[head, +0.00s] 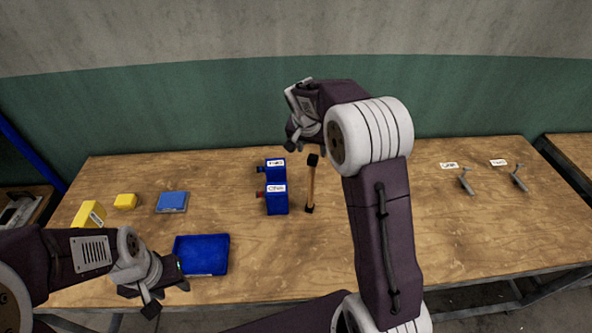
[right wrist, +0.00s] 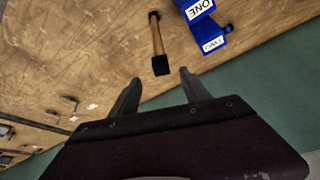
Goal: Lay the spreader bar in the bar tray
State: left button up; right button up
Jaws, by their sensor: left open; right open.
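The spreader bar is a wooden rod (head: 311,185) with black ends, on the table right of the blue boxes. In the right wrist view the bar (right wrist: 156,38) points its near black end toward the gap between my fingers. My right gripper (right wrist: 160,82) is open and empty, just short of that end; in the head view it is above the table's back, partly hidden by its own arm. A shallow blue tray (head: 224,265), seemingly the bar tray, lies empty at the front left. My left gripper (head: 168,298) is open and empty beside the tray's front left corner.
Two labelled blue boxes (head: 276,201) with side knobs stand left of the bar. Two grey handles (head: 466,182) with labels stand at the right. The table between tray and boxes is clear.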

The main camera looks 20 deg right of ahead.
aim_at(313, 158)
jog(key=p+x, duration=0.1)
jog(key=x, duration=0.3)
jog(key=shift+w+f, duration=0.2)
jog(key=shift+d+f+p, duration=0.1)
jog(key=shift+f+p, duration=0.15)
jog(key=shift+p, duration=0.3)
jog(key=p+x, duration=0.2)
jog(key=x, duration=0.2)
jog(key=shift+w+f, duration=0.15)
jog(key=shift+f, duration=0.2)
jog(key=shift+r, duration=0.1)
grip_shut()
